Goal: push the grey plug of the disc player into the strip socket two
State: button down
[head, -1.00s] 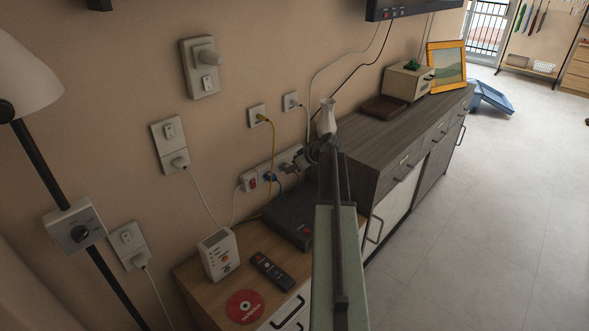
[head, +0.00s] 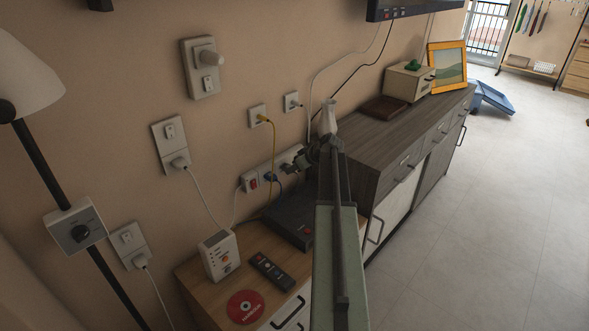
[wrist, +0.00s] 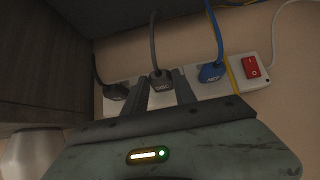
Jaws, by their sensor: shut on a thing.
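In the wrist view the grey plug (wrist: 161,84) with a pale label and a grey cord stands at the white power strip (wrist: 198,88), between my two fingers. My gripper (wrist: 163,77) is shut on it. I cannot tell whether its pins are in a socket. In the head view my gripper (head: 296,166) is at the right part of the strip (head: 262,172) on the wall, and it hides the grey plug. The disc player, seemingly the dark box (head: 289,222), lies on the wooden cabinet below.
A blue plug (wrist: 211,72) and a dark plug (wrist: 116,91) flank the grey one on the strip. A red switch (wrist: 251,67) is at its end. A yellow cord (head: 273,150) hangs in front. A dark sideboard (head: 365,150) stands close to the right.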

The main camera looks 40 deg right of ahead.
jog(key=shift+w, duration=0.65)
jog(key=c, duration=0.9)
grip_release()
jog(key=s, duration=0.9)
jog(key=shift+d, duration=0.35)
